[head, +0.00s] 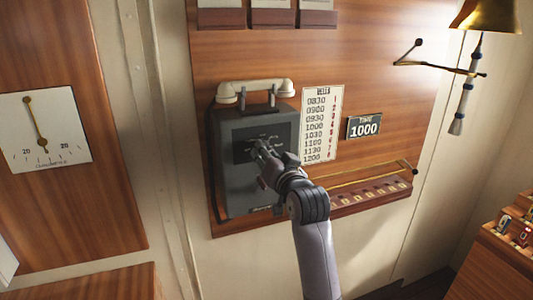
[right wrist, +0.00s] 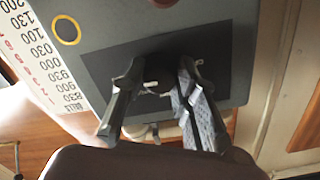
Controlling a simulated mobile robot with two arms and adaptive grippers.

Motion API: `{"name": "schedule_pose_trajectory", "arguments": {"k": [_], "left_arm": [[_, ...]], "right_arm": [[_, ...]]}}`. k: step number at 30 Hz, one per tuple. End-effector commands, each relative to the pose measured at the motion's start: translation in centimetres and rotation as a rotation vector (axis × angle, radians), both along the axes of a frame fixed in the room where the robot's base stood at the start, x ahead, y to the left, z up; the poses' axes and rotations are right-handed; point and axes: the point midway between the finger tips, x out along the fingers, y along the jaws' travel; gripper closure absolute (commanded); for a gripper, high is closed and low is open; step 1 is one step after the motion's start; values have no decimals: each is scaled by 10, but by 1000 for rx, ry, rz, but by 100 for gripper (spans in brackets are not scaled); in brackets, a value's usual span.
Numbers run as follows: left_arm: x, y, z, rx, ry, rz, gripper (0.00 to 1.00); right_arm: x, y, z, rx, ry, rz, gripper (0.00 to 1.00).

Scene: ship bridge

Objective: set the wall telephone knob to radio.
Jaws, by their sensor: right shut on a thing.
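The grey wall telephone (head: 258,185) hangs upright on the wooden panel, with its pale handset (head: 255,87) in the cradle on top. A dark plate (head: 241,150) on its front carries small white marks, too small to read. My right gripper (head: 262,149) is at this plate, shut on the knob. The knob is mostly hidden by the fingers, and I cannot tell which mark it points to. In the right wrist view the two fingers (right wrist: 158,80) reach the dark plate (right wrist: 215,55), with small white marks beside them. My left gripper is not in view.
A bell timetable (head: 322,125) and a time sign reading 1000 (head: 363,126) are right of the telephone. A red-brown rack (head: 370,193) with a rail is lower right. A brass bell (head: 485,15) hangs upper right. A clinometer dial (head: 43,130) is at left.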

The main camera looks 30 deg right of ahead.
Motion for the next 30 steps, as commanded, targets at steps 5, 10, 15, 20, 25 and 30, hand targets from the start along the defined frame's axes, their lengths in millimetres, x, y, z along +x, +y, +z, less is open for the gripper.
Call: {"name": "schedule_pose_trajectory", "arguments": {"k": [5, 10, 15, 20, 25, 30], "left_arm": [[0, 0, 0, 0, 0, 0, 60], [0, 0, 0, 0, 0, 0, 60], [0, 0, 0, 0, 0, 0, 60], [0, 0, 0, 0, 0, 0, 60], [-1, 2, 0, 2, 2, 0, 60], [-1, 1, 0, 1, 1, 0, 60]], "right_arm": [[0, 0, 0, 3, -1, 1, 100], [0, 0, 0, 2, 0, 0, 66], [0, 0, 0, 1, 0, 0, 55], [0, 0, 0, 0, 0, 0, 52], [-1, 0, 0, 0, 0, 0, 52], [-17, 4, 0, 0, 0, 0, 52]]}}
